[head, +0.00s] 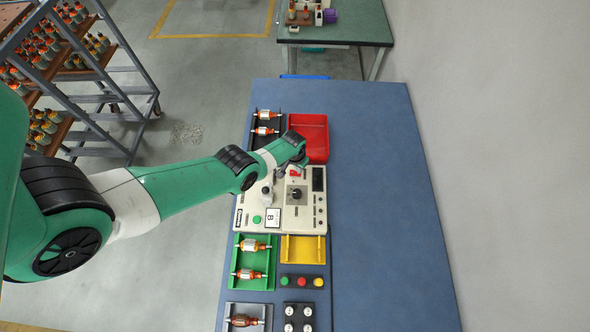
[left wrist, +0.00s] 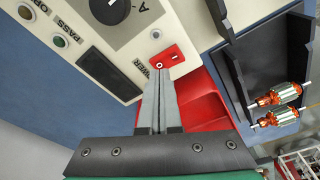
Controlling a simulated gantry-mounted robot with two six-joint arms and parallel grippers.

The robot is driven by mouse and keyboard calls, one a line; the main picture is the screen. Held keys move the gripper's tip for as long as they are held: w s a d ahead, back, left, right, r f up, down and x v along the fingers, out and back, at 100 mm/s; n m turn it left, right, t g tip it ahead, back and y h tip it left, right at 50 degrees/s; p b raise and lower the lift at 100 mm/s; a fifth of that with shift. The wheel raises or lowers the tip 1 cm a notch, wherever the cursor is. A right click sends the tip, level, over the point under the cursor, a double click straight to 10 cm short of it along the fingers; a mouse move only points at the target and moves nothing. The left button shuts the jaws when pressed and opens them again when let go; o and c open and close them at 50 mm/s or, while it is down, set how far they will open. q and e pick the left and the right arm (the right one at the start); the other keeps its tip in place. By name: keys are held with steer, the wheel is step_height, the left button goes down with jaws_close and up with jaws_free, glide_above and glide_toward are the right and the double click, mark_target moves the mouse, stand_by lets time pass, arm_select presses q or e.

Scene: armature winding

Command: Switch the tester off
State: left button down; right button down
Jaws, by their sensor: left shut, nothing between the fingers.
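The tester (head: 307,218) is a cream box on the blue bench, with a black knob (head: 296,194), a dark display and a green button on its face. Its red power switch (head: 294,173) sits near the far edge. In the left wrist view the red rocker switch (left wrist: 172,54) carries a white ring mark and a white line mark. I cannot tell which side is pressed in. My left gripper (left wrist: 157,82) is shut and empty, its fingertips right by the ring-marked end of the switch; contact is unclear. It also shows over the tester in the head view (head: 281,172). My right gripper is out of view.
A red bin (head: 322,127) and a dark tray (head: 257,142) with armatures lie beyond the tester. A green tray (head: 238,270), a yellow tray (head: 303,240) and a button strip (head: 302,289) lie nearer. The bench's right side is bare.

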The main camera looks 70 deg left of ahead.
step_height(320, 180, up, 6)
steer(key=p, duration=0.4)
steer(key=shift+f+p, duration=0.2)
steer(key=shift+p, duration=0.15)
